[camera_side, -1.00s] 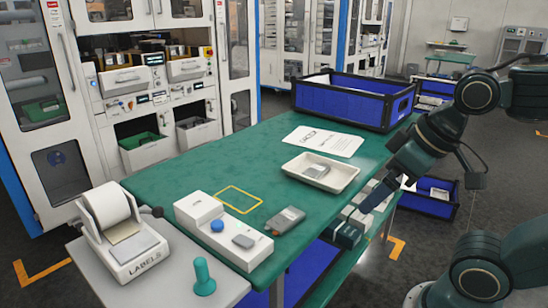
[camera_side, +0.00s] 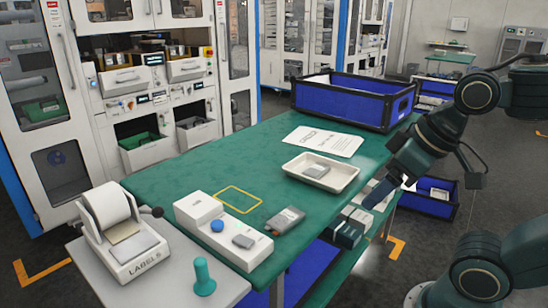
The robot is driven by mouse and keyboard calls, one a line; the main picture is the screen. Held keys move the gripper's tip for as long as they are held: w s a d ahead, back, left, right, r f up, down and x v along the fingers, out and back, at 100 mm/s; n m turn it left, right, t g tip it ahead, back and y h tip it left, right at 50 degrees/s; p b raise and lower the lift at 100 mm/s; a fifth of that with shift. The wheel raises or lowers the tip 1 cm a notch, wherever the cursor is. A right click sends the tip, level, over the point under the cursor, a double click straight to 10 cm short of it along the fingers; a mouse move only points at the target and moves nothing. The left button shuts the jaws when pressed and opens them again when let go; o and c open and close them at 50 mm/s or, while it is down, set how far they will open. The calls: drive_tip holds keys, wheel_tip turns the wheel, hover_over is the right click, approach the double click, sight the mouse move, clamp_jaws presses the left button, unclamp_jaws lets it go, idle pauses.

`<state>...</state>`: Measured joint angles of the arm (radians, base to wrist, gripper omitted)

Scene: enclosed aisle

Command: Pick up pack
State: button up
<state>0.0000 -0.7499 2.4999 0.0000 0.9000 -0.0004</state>
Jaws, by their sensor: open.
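A flat grey pack (camera_side: 286,221) lies on the green table top, near its front edge and right of a white device. A similar grey pack (camera_side: 317,171) lies in a cream tray (camera_side: 345,183) farther back. A smaller grey block (camera_side: 243,241) sits on the white device (camera_side: 192,212), which has a blue button. My gripper (camera_side: 350,228) reaches down from the right to the table's right edge. It is open, with nothing seen between its fingers. It is apart from the loose pack, to its right. Its exact height above the table is hard to tell.
A yellow outline (camera_side: 239,199) marks bare table. A printed sheet (camera_side: 322,141) and a blue crate (camera_side: 352,101) are toward the back. A label printer (camera_side: 125,232) and a teal stamp-like object (camera_side: 203,277) stand on a grey side table. The table's left middle is clear.

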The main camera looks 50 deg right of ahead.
drive_tip(key=n+g+y, duration=0.2)
drive_tip(key=n+g, duration=0.4)
drive_tip(key=n, duration=1.1)
hover_over(287, 217)
drive_tip(key=shift+w+d+f, duration=0.1)
drive_tip(key=shift+d+f, duration=0.05)
drive_tip(key=shift+f, duration=2.15)
drive_tip(key=shift+w+d+f, duration=0.1)
drive_tip(key=shift+f, duration=2.25)
drive_tip(key=shift+w+d+f, duration=0.1)
drive_tip(key=shift+d+f, duration=0.05)
drive_tip(key=shift+f, duration=2.15)
drive_tip(key=shift+s+a+f, duration=0.15)
drive_tip(key=shift+f, duration=1.15)
drive_tip(key=shift+s+a+f, duration=0.1)
drive_tip(key=shift+a+f, duration=0.05)
drive_tip(key=shift+f, duration=1.1)
